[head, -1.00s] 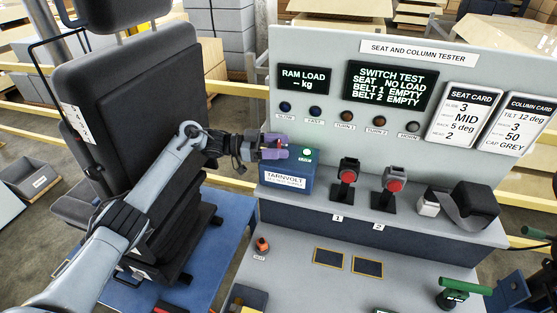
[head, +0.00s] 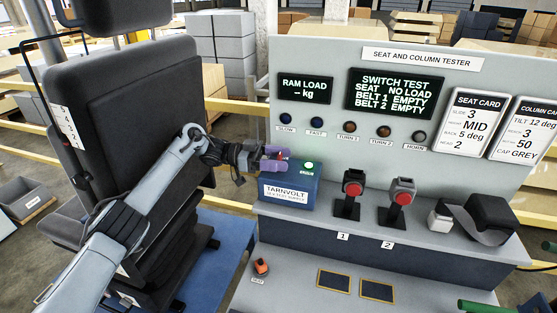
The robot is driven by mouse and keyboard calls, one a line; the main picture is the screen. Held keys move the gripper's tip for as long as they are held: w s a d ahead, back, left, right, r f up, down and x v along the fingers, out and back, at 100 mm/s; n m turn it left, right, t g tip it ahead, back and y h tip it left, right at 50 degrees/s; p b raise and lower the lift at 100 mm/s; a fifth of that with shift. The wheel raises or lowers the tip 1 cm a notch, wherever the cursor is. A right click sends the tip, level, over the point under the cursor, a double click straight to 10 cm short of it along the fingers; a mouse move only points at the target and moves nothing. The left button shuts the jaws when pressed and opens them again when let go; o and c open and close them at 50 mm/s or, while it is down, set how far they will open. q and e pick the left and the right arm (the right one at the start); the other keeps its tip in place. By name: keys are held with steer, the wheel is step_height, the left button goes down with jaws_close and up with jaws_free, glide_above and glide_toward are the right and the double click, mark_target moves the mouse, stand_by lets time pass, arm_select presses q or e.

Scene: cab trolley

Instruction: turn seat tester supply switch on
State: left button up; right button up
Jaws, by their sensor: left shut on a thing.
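The seat tester supply is the blue box labelled TARNVOLT (head: 288,197), standing at the left end of the tester's shelf. A green lamp (head: 309,165) glows on its top. My left gripper (head: 281,160) has purple fingers and reaches in from the left, over the top of the box. It is shut on a small red switch (head: 283,155) there, mostly hidden between the fingers. I cannot tell the switch's exact position. My right gripper is not in view.
The tester panel (head: 440,160) rises behind the box, with its SWITCH TEST screen (head: 395,91) lit. Two red-topped buckle stands (head: 350,192) are right of the box, then a black belt unit (head: 490,220). A black seat (head: 150,115) stands close behind my left arm.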

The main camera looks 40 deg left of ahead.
mark_target(279, 157)
arm_select(q)
steer(key=shift+r, duration=0.1)
steer(key=o, duration=1)
steer(key=shift+c, duration=0.2)
step_height(279, 157, up, 5)
steer(key=shift+f+p, duration=0.2)
steer(key=shift+p, duration=0.45)
steer(key=d+r+p, duration=0.2)
steer(key=d+r, duration=0.4)
steer(key=d, duration=0.5)
steer(key=shift+d+r, duration=0.15)
steer(key=shift+d, duration=0.25)
steer(key=shift+r, duration=0.1)
